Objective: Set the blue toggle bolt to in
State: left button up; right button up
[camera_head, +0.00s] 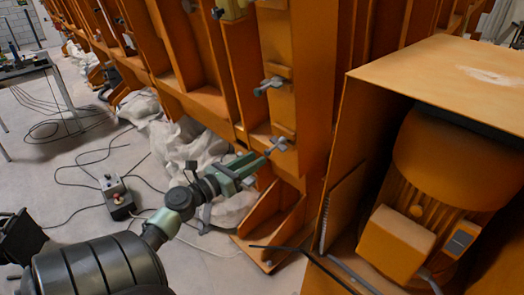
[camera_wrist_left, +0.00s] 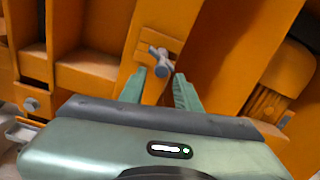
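A grey-blue toggle bolt (camera_head: 279,144) sits low on the orange upright of the steel frame, just beyond my left gripper (camera_head: 259,161). It also shows in the left wrist view (camera_wrist_left: 160,60), as a cross-shaped handle on a small orange bracket. My left gripper (camera_wrist_left: 160,84) is open, its green fingers on either side below the bolt. I cannot tell whether the fingertips touch it. A second grey-blue toggle (camera_head: 270,85) sits higher on the same upright. Which toggle is the blue one, and how its bolt is set, I cannot tell. My right gripper is not in view.
An orange box housing a motor (camera_head: 400,235) stands to the right. White sandbags (camera_head: 190,150) lie under the frame. A small control box (camera_head: 116,197) with cables is on the floor at the left. Orange ribs (camera_head: 275,225) surround the lower frame.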

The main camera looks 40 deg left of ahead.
pick_arm(q)
jog(key=shift+s, duration=1.5)
jog(key=shift+f, duration=0.1)
